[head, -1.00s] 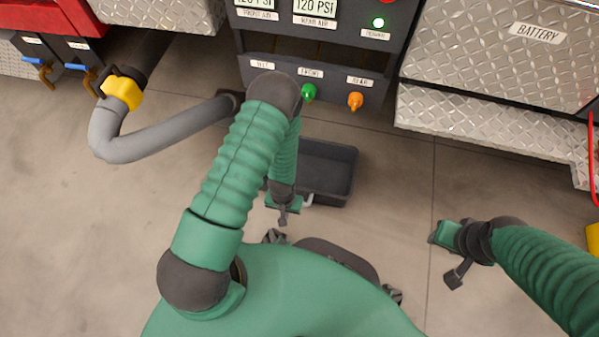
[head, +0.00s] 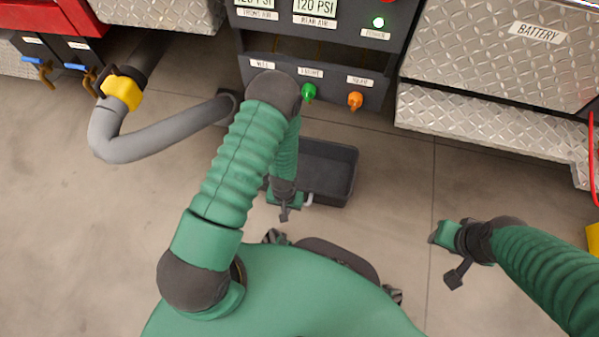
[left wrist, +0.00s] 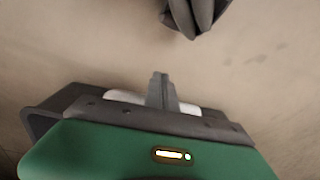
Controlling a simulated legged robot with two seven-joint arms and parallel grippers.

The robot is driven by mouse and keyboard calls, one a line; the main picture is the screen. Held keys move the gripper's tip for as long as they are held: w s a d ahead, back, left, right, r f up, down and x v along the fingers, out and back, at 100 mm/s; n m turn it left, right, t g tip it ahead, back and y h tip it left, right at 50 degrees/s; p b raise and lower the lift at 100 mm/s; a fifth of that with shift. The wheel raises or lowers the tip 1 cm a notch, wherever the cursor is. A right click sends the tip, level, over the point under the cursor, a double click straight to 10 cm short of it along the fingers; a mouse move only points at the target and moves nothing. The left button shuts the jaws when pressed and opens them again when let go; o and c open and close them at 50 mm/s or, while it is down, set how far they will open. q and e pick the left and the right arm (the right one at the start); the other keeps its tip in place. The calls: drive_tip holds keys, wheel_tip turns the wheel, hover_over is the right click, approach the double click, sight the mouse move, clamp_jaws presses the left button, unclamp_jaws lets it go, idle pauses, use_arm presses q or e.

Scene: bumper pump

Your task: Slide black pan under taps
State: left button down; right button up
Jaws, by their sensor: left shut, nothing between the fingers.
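The black pan (head: 328,172) sits on the floor below the tap panel. The green tap (head: 309,93) and the orange tap (head: 355,101) stick out of the panel above the pan. My right gripper (head: 447,256) hangs over bare floor at the right.
A grey hose (head: 160,142) with a yellow collar (head: 122,93) curves at the left. Diamond-plate steps (head: 480,128) stand at the right, under a battery box (head: 500,50). The floor right of the pan is clear.

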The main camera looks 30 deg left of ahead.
use_arm(q)
drive_tip(key=shift+w+a+b, duration=0.5)
drive_tip(key=shift+w+b, duration=0.05)
drive_tip(key=shift+w, duration=1.5)
drive_tip(key=shift+w+a+b, duration=0.5)
drive_tip(key=shift+w, duration=1.6)
drive_tip(key=shift+w+a+b, duration=0.5)
drive_tip(key=shift+w+b, duration=0.05)
drive_tip(key=shift+w, duration=1.5)
drive_tip(key=shift+w+a+b, duration=0.2)
drive_tip(key=shift+w+b, duration=0.25)
drive_tip(key=shift+w, duration=0.4)
drive_tip(key=shift+w+a+b, duration=0.2)
drive_tip(key=shift+w+b, duration=0.2)
drive_tip(key=shift+w, duration=0.45)
drive_tip(key=shift+s+d+p, duration=0.2)
drive_tip(key=shift+s+p, duration=0.6)
drive_tip(key=shift+s+d+p, duration=0.2)
drive_tip(key=shift+s+p, duration=0.55)
drive_tip(key=shift+s, duration=0.05)
drive_tip(key=shift+r, duration=0.1)
wheel_tip(320, 180, up, 10)
drive_tip(key=p, duration=0.9)
